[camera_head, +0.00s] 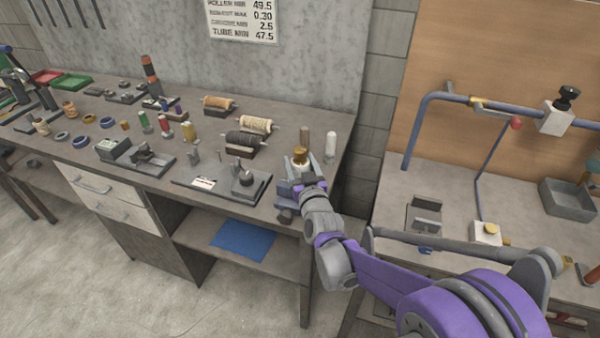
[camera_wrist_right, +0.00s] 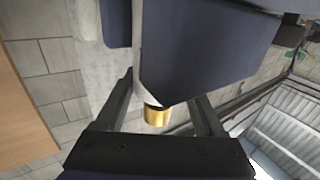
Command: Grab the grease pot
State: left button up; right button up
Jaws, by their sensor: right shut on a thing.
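The grease pot, a small pot with a gold-brass top (camera_head: 300,154), is at the right end of the grey workbench (camera_head: 262,152). My right gripper (camera_head: 300,165) reaches it from the front and is shut on it, with fingers at its sides. In the right wrist view the gold part (camera_wrist_right: 158,116) shows between the two dark fingers of my right gripper (camera_wrist_right: 165,105). The pot's lower part is hidden by the gripper and wrist. I cannot tell whether its base touches the bench. My left gripper is not clearly in view.
A brown cylinder (camera_head: 304,139) and a white cylinder (camera_head: 330,144) stand just behind the pot. A second bench with a blue pipe frame (camera_head: 415,135) is at right.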

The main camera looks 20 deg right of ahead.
aim_at(300, 148)
grip_shut()
jog(key=shift+r, duration=0.15)
jog(key=shift+r, duration=0.25)
notch_tip(300, 148, up, 6)
jog(key=p, duration=0.3)
jog(key=shift+r+p, duration=0.2)
jog(key=shift+p, duration=0.2)
jog(key=s, duration=1.8)
jog(key=shift+a, duration=0.25)
